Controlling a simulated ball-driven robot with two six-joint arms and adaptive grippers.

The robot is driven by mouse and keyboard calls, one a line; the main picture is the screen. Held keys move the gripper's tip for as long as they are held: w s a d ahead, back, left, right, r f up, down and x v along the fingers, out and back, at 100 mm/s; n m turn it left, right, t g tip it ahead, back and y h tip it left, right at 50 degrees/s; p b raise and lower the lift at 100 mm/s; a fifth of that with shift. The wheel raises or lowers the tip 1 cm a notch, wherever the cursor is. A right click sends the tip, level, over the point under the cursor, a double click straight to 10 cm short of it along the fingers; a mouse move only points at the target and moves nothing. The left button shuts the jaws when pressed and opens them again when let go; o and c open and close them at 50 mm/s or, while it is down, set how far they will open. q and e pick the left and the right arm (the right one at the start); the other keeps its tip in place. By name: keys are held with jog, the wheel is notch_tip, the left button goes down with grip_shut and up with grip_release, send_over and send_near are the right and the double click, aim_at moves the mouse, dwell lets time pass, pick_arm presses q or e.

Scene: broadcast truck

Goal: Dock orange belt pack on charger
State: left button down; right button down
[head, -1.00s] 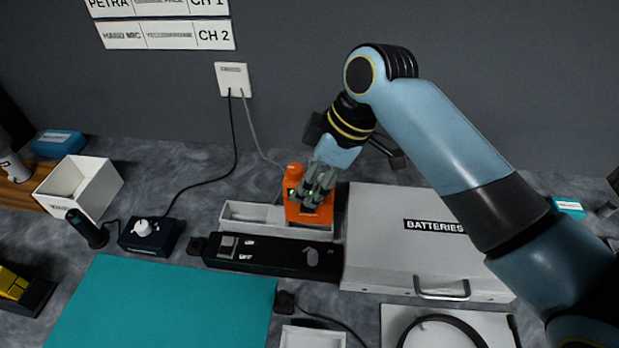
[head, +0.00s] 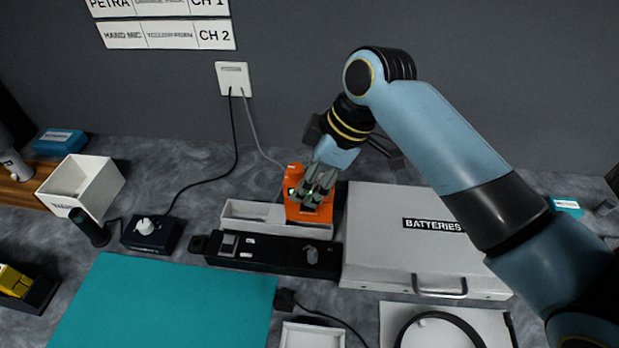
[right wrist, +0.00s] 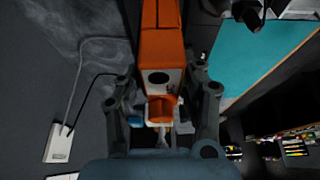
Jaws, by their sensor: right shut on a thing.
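The orange belt pack (head: 298,214) is in my right gripper (head: 313,196), whose fingers are closed around it. In the head view it sits at the right end of a shallow white tray (head: 246,212), behind the long black unit (head: 275,263) that looks like the charger. I cannot tell whether the pack touches the tray or hangs above it. In the right wrist view the orange pack (right wrist: 161,45) stretches away between the two fingers of the gripper (right wrist: 160,108). My left gripper is not in view.
A white BATTERIES case (head: 385,230) stands close on the right of the black unit. A small dark box with a knob (head: 150,236) is on the left, and a teal mat (head: 160,305) lies in front. Cables run to a wall plate (head: 233,78).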

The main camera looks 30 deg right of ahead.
jog(key=shift+r, duration=0.1)
jog(key=shift+p, duration=0.5)
jog(key=shift+f+b, duration=1.45)
jog(key=shift+f, duration=1.3)
jog(key=c, duration=0.7)
grip_release()
jog(key=v, duration=1.2)
jog(key=shift+a+f, duration=0.1)
